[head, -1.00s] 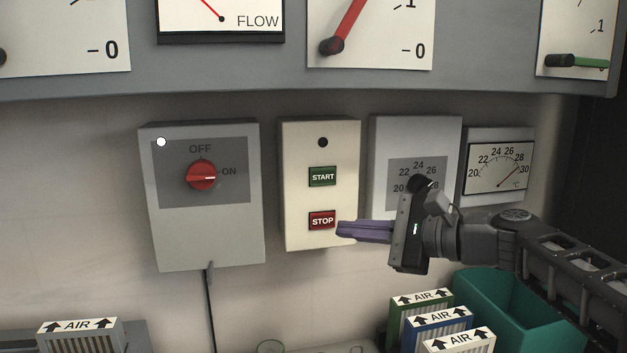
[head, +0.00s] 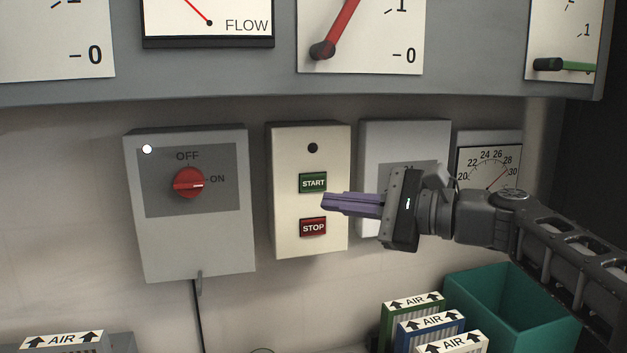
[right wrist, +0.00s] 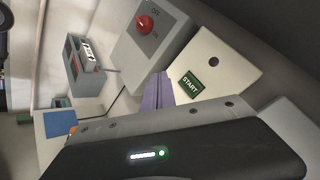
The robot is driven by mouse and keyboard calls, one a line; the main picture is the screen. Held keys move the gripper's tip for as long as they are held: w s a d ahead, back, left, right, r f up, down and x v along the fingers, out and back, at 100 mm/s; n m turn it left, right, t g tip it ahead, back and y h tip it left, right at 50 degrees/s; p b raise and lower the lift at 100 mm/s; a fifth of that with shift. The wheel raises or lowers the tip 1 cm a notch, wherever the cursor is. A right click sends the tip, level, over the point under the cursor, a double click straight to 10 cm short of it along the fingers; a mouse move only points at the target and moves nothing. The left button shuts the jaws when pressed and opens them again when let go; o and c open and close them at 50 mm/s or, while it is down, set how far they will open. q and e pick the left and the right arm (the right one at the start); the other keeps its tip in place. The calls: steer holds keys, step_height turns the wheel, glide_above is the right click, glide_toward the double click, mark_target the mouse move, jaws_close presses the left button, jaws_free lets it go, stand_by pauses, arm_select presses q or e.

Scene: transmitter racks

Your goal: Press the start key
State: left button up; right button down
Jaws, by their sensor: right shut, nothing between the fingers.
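The green START key (head: 313,183) sits on a cream box (head: 283,222) on the wall, above the red STOP key (head: 312,227) and below a dark round lamp (head: 313,148). My right gripper (head: 324,202) is shut and empty, its purple fingers pointing left. In the head view its tips lie just below and right of the START key, between the two keys. In the right wrist view the START key (right wrist: 191,84) shows right beside the purple fingers (right wrist: 158,90); contact cannot be made out. The STOP key is hidden there. My left gripper is not in view.
Left of the cream box is a grey box (head: 190,250) with a red rotary switch (head: 188,183), pointing to ON. A grey dial box (head: 405,140) stands behind my right gripper. Below are AIR filters (head: 413,303) and a green bin (head: 520,310).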

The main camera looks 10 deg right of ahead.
mark_target(326, 189)
steer(key=shift+w+a+p, duration=0.2)
steer(key=shift+w+p, duration=1.7)
steer(key=shift+w, duration=1.65)
steer(key=shift+w, duration=0.1)
steer(key=shift+w, duration=0.35)
steer(key=shift+w+p, duration=0.4)
steer(key=shift+p, duration=0.15)
steer(key=shift+s+f+b, duration=0.15)
steer(key=shift+s+b, duration=0.15)
steer(key=shift+b, duration=0.05)
steer(key=shift+s+b, duration=0.3)
steer(key=shift+s, duration=0.2)
